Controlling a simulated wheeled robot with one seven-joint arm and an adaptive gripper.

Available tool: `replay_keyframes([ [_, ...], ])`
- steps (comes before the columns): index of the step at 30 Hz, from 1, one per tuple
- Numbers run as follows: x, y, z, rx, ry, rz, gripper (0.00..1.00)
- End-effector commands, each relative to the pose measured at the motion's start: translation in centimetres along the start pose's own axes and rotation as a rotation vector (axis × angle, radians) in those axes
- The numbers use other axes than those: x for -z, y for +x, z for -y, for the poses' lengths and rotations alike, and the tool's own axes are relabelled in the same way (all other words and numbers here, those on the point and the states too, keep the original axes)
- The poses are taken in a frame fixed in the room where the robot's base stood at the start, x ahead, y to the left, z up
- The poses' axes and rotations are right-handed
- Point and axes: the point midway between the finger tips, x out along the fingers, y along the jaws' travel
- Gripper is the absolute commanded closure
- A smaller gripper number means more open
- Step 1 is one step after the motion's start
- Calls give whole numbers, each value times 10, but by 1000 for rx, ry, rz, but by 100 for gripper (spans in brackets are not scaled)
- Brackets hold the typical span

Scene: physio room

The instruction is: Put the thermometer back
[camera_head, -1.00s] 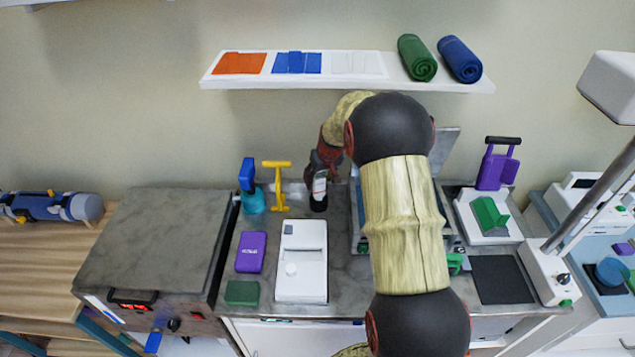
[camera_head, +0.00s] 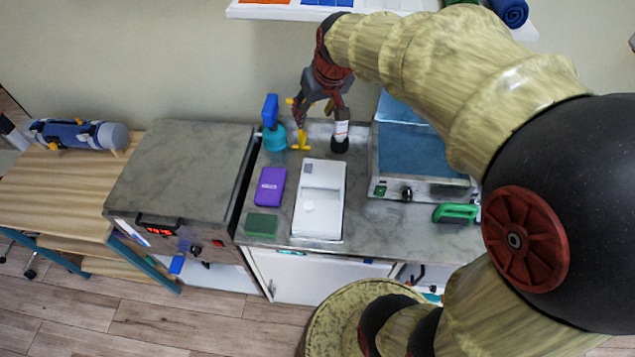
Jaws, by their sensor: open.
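I cannot tell for sure which thing is the thermometer. Upright at the counter's back stand a blue-and-teal item (camera_head: 272,127), a thin yellow stand (camera_head: 301,141) and a white cylinder with a black base (camera_head: 340,135). A green handled item (camera_head: 457,213) lies at the front of an open bath (camera_head: 425,187) with a blue inside. My gripper (camera_head: 321,112) is open with nothing seen in it. It points down at the counter's back, one finger overlapping the yellow stand and the other just above the white cylinder. Whether it touches either is unclear.
A white device (camera_head: 321,185), purple box (camera_head: 271,187) and green block (camera_head: 261,224) lie on the counter. A grey-topped heater (camera_head: 185,165) stands left. A wall shelf (camera_head: 385,8) hangs above. My arm hides the counter's right side.

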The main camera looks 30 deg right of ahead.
Motion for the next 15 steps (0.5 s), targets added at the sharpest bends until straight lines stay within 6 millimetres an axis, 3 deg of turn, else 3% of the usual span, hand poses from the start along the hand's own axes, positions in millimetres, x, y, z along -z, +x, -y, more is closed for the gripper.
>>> replay_keyframes([
  [1,-18,-24,21,8,-22,-12,51],
  [6,-88,-80,66,27,-72,-35,51],
  [12,-162,-109,89,44,-110,-52,51],
  [15,-183,-114,92,47,-119,-56,51],
])
